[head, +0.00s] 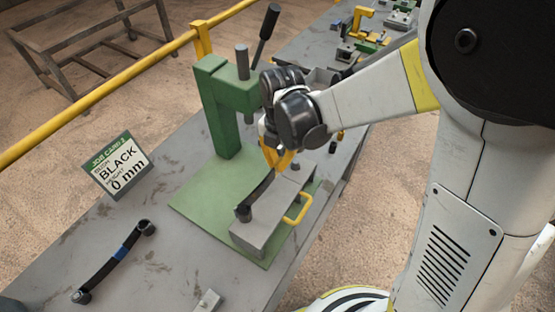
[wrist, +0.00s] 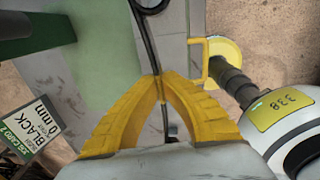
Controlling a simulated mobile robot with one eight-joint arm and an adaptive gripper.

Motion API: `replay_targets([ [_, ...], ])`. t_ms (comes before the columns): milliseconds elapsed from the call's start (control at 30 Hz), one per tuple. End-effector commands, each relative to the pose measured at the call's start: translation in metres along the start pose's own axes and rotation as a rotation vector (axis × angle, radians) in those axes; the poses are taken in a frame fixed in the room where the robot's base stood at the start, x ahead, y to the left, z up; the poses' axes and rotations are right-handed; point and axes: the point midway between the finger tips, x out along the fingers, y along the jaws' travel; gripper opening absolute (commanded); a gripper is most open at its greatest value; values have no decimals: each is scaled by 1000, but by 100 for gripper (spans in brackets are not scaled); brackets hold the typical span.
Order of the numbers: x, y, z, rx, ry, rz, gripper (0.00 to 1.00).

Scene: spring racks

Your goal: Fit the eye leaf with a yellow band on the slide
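A dark eye leaf (head: 257,194) lies along the top of the grey slide (head: 262,228), its near eye at the slide's left end; whether it touches the slide is unclear. My gripper (head: 276,160) is over the slide with its yellow fingers closed together on the leaf. In the wrist view the fingertips (wrist: 159,84) meet on the leaf's middle, and the leaf (wrist: 149,45) runs out on both sides of them. No yellow band can be told apart from the yellow fingers. The slide's yellow handle (head: 300,208) is on its right side.
The green press (head: 222,110) stands behind the slide on a green base plate (head: 205,200). A leaf with a blue band (head: 118,255) lies at the left front of the bench. A job card (head: 116,165) reads BLACK, 0 mm. A yellow rail (head: 100,88) runs behind the bench.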

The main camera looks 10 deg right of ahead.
Motion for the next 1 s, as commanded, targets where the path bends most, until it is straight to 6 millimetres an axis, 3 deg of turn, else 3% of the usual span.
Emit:
replay_targets([
  [367, 2, 0, 0, 1, 0, 0, 0],
  [1000, 49, -1, 0, 1, 0, 0, 0],
])
